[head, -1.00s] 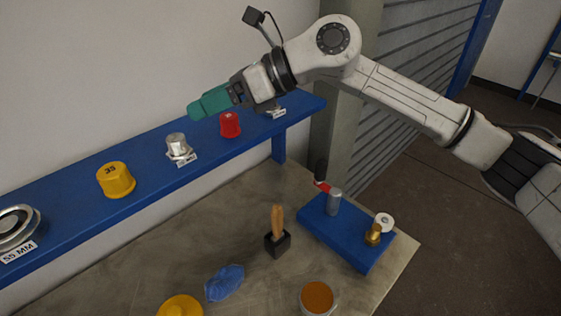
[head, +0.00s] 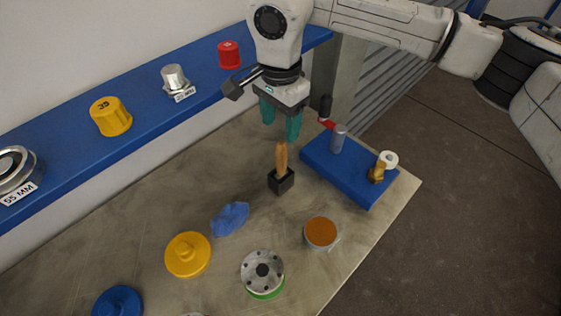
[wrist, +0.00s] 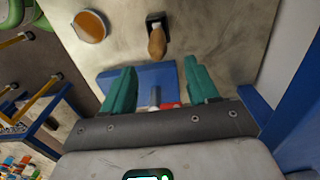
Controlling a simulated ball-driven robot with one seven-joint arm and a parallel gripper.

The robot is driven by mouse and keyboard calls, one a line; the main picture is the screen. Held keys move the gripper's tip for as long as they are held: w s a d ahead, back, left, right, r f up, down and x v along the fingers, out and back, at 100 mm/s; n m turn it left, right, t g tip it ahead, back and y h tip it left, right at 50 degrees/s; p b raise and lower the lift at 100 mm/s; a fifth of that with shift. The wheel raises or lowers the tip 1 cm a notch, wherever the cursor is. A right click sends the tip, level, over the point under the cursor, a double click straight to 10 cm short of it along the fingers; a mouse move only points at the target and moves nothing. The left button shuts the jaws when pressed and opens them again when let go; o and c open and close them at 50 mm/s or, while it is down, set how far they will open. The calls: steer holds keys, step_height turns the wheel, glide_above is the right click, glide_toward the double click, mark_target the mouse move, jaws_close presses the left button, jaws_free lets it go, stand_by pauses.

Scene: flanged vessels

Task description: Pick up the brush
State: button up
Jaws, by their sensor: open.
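The brush, of which a wooden handle (head: 281,156) shows, stands upright in a small black holder (head: 281,181) on the table. Its lower end is hidden in the holder. In the wrist view the brush handle (wrist: 157,42) is seen near the top, beyond the fingertips. My gripper (head: 280,136) points down with its green fingers apart and empty. In the head view it is just above the handle's top; in the wrist view the handle lies outside the gap between the fingers (wrist: 158,68).
A blue block (head: 350,168) with a grey post and brass fitting stands right of the holder. An orange-topped can (head: 321,232), blue cloth (head: 230,219), yellow flange (head: 188,254) and grey flange (head: 262,272) lie in front. A blue shelf (head: 60,148) runs behind.

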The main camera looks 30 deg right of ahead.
mark_target(281, 143)
steer(key=shift+s+f+p, duration=0.2)
steer(key=shift+f+p, duration=1.05)
steer(key=shift+f, duration=2.45)
steer(key=shift+c, duration=0.3)
jaws_close()
